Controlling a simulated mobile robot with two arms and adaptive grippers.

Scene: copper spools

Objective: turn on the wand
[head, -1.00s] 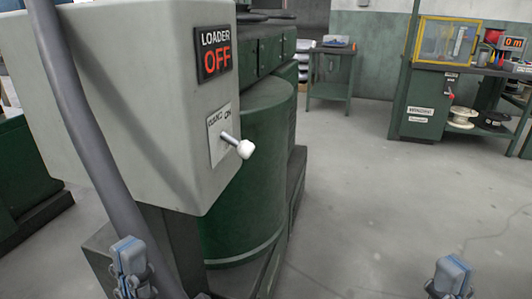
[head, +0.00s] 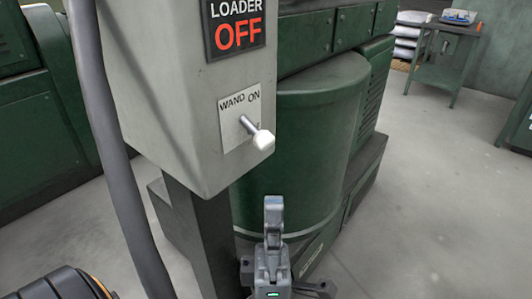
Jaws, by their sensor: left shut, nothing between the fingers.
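The wand switch is a metal lever with a white knob (head: 263,140), on a pale plate marked "WAND ON" (head: 236,115). The plate is on the front of a grey control box (head: 165,90). The lever sticks out and slants down to the right. A black sign (head: 235,27) above it reads "LOADER OFF" with OFF in red. My left gripper (head: 273,205) is upright, below the knob and apart from it, with its fingers closed and nothing in them. My right gripper is out of view.
A thick grey hose (head: 105,130) runs down the left side of the box. A dark post (head: 200,235) holds the box up. A green drum (head: 310,130) and green machine stand behind. A green side table (head: 445,55) is at the back right. The floor at right is clear.

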